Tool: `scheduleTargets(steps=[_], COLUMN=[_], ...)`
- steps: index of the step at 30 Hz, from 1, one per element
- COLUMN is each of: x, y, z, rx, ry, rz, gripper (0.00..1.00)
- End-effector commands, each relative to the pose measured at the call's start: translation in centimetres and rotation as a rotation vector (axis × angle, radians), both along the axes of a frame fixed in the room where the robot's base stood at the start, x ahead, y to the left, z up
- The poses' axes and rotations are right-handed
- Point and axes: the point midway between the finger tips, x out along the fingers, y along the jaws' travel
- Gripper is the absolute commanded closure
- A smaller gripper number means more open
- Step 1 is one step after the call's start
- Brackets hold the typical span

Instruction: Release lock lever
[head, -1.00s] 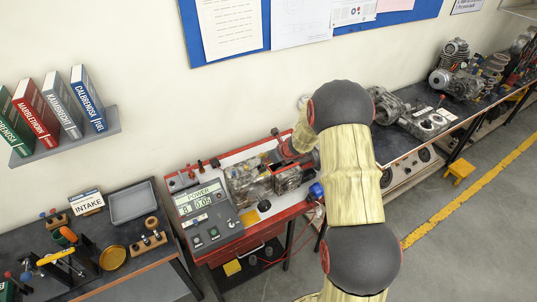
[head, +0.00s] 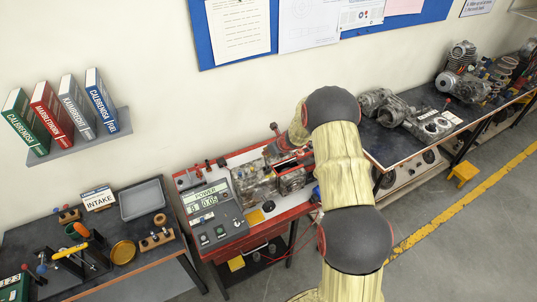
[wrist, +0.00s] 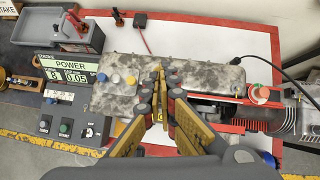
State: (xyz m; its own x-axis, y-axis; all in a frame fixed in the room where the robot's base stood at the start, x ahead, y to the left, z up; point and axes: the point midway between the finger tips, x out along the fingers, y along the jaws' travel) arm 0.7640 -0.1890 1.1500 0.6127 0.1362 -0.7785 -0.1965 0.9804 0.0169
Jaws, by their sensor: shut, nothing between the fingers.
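In the wrist view my gripper (wrist: 163,70) is shut and empty, its fingertips over or close to a mottled grey casing (wrist: 135,78). I cannot tell whether they touch it. A round orange-red knob (wrist: 261,93) sits to the right of the fingers, by the casing's right end. I cannot tell for sure whether it belongs to the lock lever. In the head view the casing (head: 254,182) lies on the red-edged bench (head: 235,240). A small red-tipped upright part (head: 274,127) stands at the bench's back. My forearm hides the bench's right end and most of the gripper.
A grey console with a POWER display (head: 208,200) stands left of the casing; it also shows in the wrist view (wrist: 70,75). A finned metal cylinder (wrist: 302,118) and a black cable (wrist: 275,70) are at right. An INTAKE table (head: 85,230) stands farther left.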

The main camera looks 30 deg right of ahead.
Motion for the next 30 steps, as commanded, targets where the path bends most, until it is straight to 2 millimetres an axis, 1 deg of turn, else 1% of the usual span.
scheduleTargets(steps=[14, 26, 30], x=[0.45, 0.43, 0.14], y=[0.05, 0.02, -0.29], z=[-0.10, -0.07, 0.34], rx=[0.000, 0.000, 0.001], ry=[0.001, 0.001, 0.000], rz=[-0.001, -0.001, -0.001], gripper=[1.00, 1.00, 1.00])
